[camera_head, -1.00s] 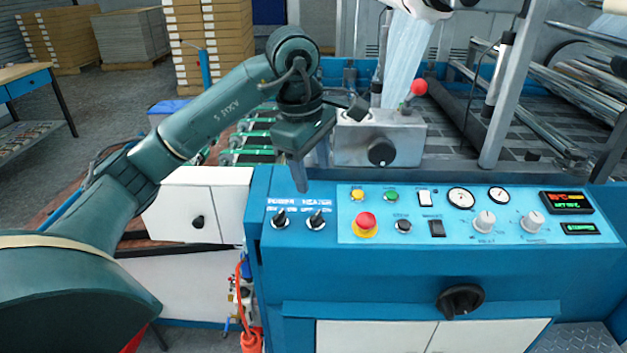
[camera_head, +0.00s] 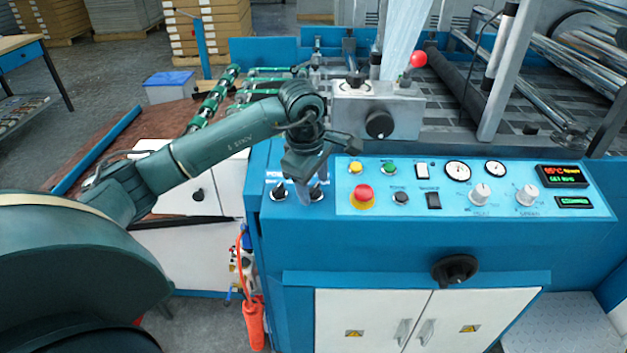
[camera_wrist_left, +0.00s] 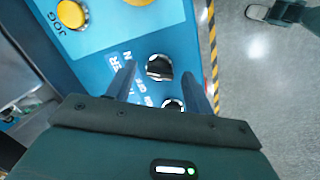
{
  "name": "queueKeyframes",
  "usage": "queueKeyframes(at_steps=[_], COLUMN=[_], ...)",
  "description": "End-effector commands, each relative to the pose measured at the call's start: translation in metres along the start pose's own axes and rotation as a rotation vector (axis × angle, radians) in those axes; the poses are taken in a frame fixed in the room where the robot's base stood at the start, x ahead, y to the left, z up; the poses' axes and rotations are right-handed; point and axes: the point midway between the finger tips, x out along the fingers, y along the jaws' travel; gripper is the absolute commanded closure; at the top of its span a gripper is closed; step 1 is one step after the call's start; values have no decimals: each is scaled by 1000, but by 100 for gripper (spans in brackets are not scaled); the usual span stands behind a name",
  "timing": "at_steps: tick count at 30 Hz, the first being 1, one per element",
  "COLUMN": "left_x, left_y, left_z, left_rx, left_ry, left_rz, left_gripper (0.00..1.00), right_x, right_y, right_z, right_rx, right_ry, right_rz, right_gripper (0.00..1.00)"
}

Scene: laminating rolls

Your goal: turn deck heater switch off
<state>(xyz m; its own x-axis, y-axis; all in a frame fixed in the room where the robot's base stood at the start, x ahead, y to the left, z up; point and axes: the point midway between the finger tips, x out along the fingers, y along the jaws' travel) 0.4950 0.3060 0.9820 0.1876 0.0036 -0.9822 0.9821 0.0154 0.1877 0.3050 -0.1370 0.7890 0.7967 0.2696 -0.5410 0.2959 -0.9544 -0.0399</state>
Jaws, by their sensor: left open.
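The heater switch (camera_head: 316,191) is the right one of two black rotary knobs at the left end of the blue control panel (camera_head: 400,240). My left gripper (camera_head: 307,190) is over it, pointing down, and partly hides the knob and its label. In the left wrist view the heater switch (camera_wrist_left: 159,67) shows between the fingers of my left gripper (camera_wrist_left: 159,72). The gripper is open, with a finger on either side and visible gaps. Which way the knob points is hard to tell. My right gripper is not in view.
The power switch (camera_head: 279,192) is close on the left; it also shows lower in the left wrist view (camera_wrist_left: 173,104). A yellow button (camera_head: 355,167) and a red emergency stop (camera_head: 364,195) are to the right. A grey box with a knob (camera_head: 378,112) stands behind.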

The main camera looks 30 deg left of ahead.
Motion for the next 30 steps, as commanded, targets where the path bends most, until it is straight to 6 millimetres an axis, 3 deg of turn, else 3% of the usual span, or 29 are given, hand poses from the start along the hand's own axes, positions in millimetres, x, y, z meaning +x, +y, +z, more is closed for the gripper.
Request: queueKeyframes(at_steps=[8,24,30], left_x=[1,1,1], left_y=[0,0,0], left_z=[0,0,0], left_rx=[0,0,-13], left_ry=[0,-1,0], left_rz=[0,0,1], left_gripper=[48,92,92], right_x=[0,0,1], right_y=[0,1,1], right_z=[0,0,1], right_rx=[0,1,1], right_ry=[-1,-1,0], right_rz=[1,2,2], right_gripper=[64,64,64])
